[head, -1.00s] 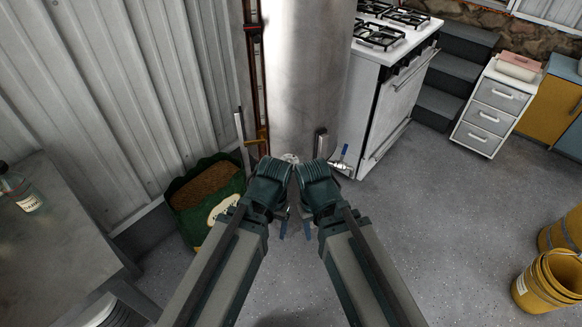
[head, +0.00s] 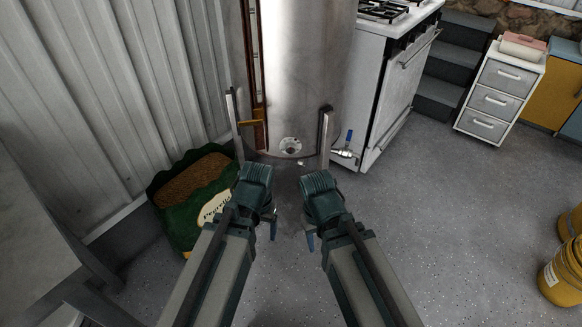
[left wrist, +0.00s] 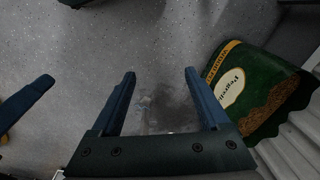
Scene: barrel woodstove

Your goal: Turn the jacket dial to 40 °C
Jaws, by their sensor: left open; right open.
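A small round whitish fitting with a darker centre (head: 291,147), which looks like the jacket dial, sits low on the front of the tall metal tank (head: 300,75). Its markings are too small to read. My left gripper (head: 273,231) hangs below its wrist, in front of the tank and nearer to me than the fitting. In the left wrist view its two blue fingers (left wrist: 160,85) are spread with only floor between them. My right gripper (head: 310,240) hangs a little to the right, apart from the left; its jaws are mostly hidden by its wrist. Neither gripper touches the fitting.
A tap with a blue handle (head: 346,152) sticks out at the tank's lower right. A green bag (head: 185,225) stands left of my left gripper. A white stove (head: 385,85) stands right of the tank. A grey table (head: 35,235) is at left.

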